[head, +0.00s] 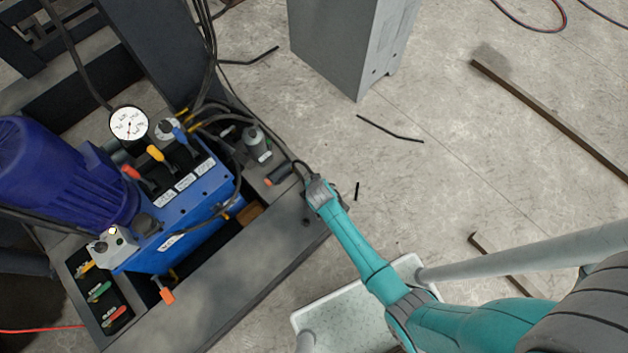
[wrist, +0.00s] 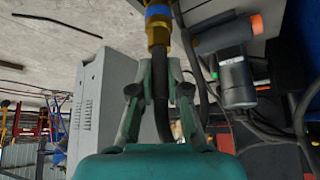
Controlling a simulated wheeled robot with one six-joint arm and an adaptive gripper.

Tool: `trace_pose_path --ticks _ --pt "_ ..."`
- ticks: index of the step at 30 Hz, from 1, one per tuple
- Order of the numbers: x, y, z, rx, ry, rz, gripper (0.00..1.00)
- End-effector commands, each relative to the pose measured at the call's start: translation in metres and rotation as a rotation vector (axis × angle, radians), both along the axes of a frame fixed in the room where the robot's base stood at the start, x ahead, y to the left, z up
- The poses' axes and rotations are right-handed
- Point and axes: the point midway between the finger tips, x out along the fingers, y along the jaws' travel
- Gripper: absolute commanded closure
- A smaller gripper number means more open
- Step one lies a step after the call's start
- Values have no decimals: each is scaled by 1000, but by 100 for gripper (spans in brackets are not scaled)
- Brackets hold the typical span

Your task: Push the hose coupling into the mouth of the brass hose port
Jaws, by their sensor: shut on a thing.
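In the wrist view my gripper (wrist: 160,92) is shut on the hose coupling, with a black hose (wrist: 161,115) running down between its green fingers. The coupling's brass part (wrist: 158,33) stands above the fingertips, with a blue band (wrist: 157,12) over it, near the top edge of the picture. I cannot make out the brass hose port's mouth in either view, nor whether the coupling touches it. In the head view my gripper (head: 309,180) is at the right corner of the power unit's dark base, and its fingers and the coupling are too small to tell apart.
A dark grey cylinder with an orange end (head: 279,174) lies close left of my gripper; it also shows in the wrist view (wrist: 222,36). A grey canister (head: 257,146) stands behind it. The blue valve block (head: 185,210) is further left. A grey cabinet (head: 350,40) stands behind.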

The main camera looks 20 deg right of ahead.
Motion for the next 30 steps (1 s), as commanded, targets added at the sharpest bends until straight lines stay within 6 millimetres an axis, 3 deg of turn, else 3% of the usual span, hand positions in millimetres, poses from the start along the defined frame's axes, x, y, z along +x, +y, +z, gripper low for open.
trace_pose_path --ticks 16,17,20,30 --pt "0 0 -12 1 0 -1 100" --pt "0 0 -11 1 0 -1 80" --pt "0 0 -11 1 0 -1 55" --pt "-1 0 -10 0 1 0 55"
